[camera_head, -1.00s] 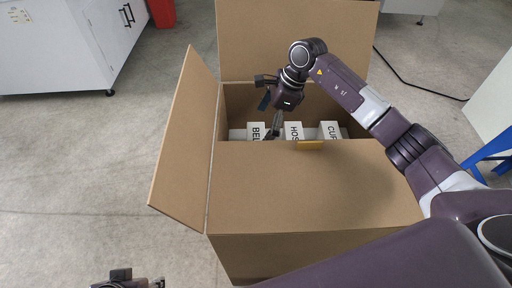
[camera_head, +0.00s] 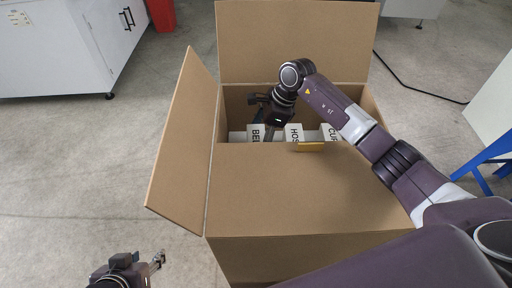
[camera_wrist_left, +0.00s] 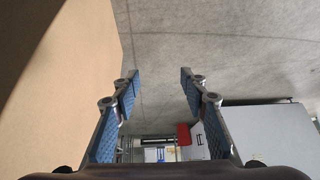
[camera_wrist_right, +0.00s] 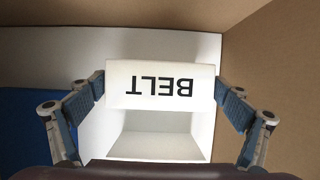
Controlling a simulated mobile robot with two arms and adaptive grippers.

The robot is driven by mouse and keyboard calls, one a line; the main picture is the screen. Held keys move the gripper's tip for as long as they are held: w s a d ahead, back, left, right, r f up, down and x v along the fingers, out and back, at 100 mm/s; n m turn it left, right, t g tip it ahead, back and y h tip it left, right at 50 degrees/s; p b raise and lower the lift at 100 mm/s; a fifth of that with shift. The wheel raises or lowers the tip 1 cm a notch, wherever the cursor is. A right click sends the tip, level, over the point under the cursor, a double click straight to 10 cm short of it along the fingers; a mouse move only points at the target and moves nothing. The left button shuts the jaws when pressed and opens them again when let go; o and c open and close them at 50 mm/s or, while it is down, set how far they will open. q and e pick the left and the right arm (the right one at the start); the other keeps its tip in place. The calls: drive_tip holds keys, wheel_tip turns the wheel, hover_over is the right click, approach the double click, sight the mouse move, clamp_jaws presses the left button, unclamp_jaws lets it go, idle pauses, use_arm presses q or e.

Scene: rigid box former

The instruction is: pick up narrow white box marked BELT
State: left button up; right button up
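The narrow white box marked BELT (camera_head: 255,134) stands inside the large cardboard box (camera_head: 290,190), at the left of a row of white boxes. In the right wrist view the BELT box (camera_wrist_right: 160,86) lies between the two fingers of my right gripper (camera_wrist_right: 160,88). The fingertips are at its two ends, very close or touching; I cannot tell if they press on it. In the head view my right gripper (camera_head: 270,134) reaches down into the carton and partly hides the box. My left gripper (camera_head: 158,262) is open and empty, outside the carton at the lower left; its fingers (camera_wrist_left: 160,75) are apart.
White boxes marked HOS (camera_head: 294,134) and CUR or similar (camera_head: 328,133) stand to the right of BELT. A yellow-brown piece (camera_head: 310,147) sits at the near flap's edge. The carton's left flap (camera_head: 185,145) and back flap (camera_head: 297,40) stand up. A white cabinet (camera_head: 70,45) is at left.

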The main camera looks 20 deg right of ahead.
drive_tip(key=c, duration=0.3)
drive_tip(key=shift+r, duration=0.15)
